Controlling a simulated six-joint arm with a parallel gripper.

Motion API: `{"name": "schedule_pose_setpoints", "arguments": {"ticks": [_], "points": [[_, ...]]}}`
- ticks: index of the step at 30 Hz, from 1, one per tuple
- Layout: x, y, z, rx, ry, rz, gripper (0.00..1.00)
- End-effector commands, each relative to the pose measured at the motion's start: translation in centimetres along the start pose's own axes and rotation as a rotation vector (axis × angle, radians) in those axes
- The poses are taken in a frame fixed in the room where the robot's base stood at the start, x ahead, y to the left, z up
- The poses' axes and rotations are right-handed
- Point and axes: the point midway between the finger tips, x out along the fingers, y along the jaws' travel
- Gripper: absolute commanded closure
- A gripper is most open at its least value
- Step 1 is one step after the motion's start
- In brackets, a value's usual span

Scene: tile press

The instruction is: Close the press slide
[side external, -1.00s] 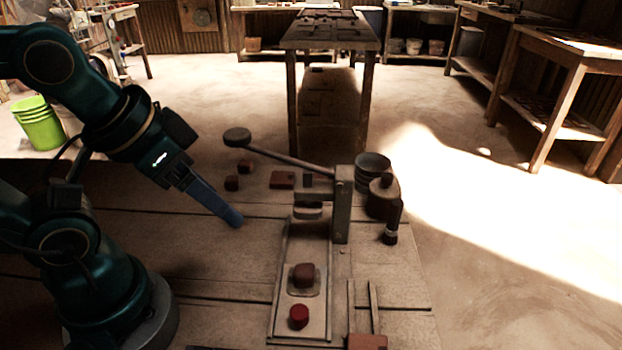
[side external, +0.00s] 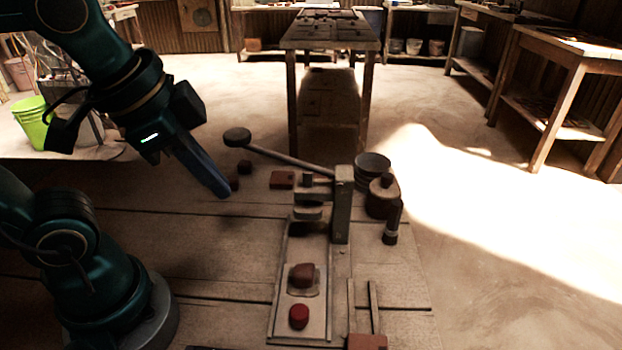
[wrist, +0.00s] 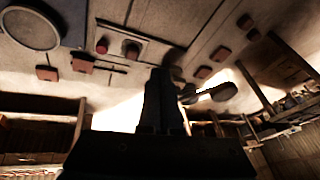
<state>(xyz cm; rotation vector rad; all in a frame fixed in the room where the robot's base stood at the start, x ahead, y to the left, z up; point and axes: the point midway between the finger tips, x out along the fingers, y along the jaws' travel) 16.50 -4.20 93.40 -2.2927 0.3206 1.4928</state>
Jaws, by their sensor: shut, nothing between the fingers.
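The press (side external: 342,205) stands on the workbench with its long lever (side external: 290,160) reaching up to the left, ending in a round pad (side external: 237,137). The press slide (side external: 318,318) lies in its track, out in front of the press head (side external: 308,212). A brown clay lump (side external: 303,275) sits on the slide, with a red knob (side external: 299,316) at its near end. The wrist view also shows the red knob (wrist: 102,46) and the lump (wrist: 132,50). My gripper (side external: 222,193) is shut and empty, above the bench left of the press and apart from it.
Small dark red blocks (side external: 245,166) and a flat tile (side external: 283,180) lie behind my gripper. A bowl (side external: 372,165) and a jar (side external: 381,198) stand right of the press. Two rails (side external: 374,307) with a red block (side external: 367,342) lie at front right. The bench left of the track is clear.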

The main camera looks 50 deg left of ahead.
Motion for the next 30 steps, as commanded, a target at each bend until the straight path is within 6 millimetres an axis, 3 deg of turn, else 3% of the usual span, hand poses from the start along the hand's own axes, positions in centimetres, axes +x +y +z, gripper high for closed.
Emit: {"name": "schedule_pose_setpoints", "arguments": {"ticks": [8,15,20,24,30], "points": [[-0.6,2.9,-4.6,0.631,-0.114,0.104,1.00],[0.6,9.5,-7.7,1.191,-0.206,0.194,1.00],[1.9,15.0,-7.6,1.474,-0.256,0.231,1.00],[3.0,18.8,-6.4,1.609,-0.284,0.246,1.00],[3.5,20.4,-5.0,1.677,-0.306,0.256,1.00]]}}
